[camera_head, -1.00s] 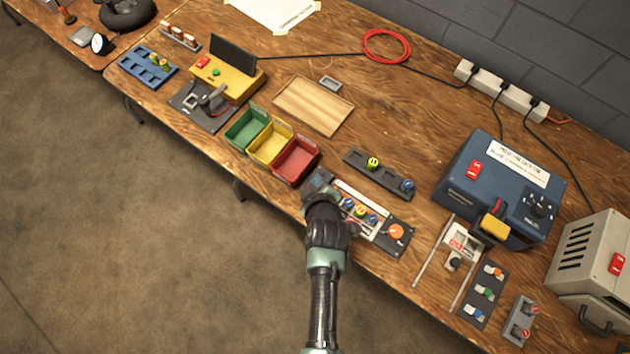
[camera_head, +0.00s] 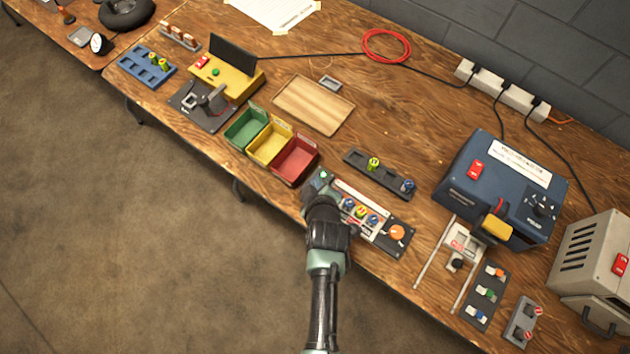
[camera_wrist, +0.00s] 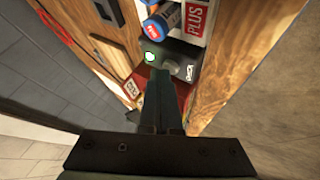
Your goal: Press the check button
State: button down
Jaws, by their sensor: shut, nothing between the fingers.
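The charger panel (camera_head: 372,207) lies near the front edge of the bench, with several cells in its slots and an orange knob (camera_head: 396,232) at its right end. In the wrist view a dark end block (camera_wrist: 178,54) carries a lit green lamp (camera_wrist: 150,57) and a small label that seems to read CHECK (camera_wrist: 190,73). My gripper (camera_wrist: 164,74) is shut and empty, its fingertips right at this block beside the label. The button itself is not clearly seen; the fingertips may cover it. The green lamp also shows in the head view (camera_head: 323,175).
Red (camera_head: 295,160), yellow and green bins stand left of the panel. A dark rack (camera_head: 380,174) with cells lies behind it. A blue machine (camera_head: 500,190) and a small slide fixture stand to the right. A wooden tray (camera_head: 313,104) lies behind the bins.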

jog(key=shift+r+p, duration=0.7)
jog(key=shift+r, duration=0.1)
notch_tip(320, 180, up, 5)
jog(key=p, duration=0.4)
dwell(0.9)
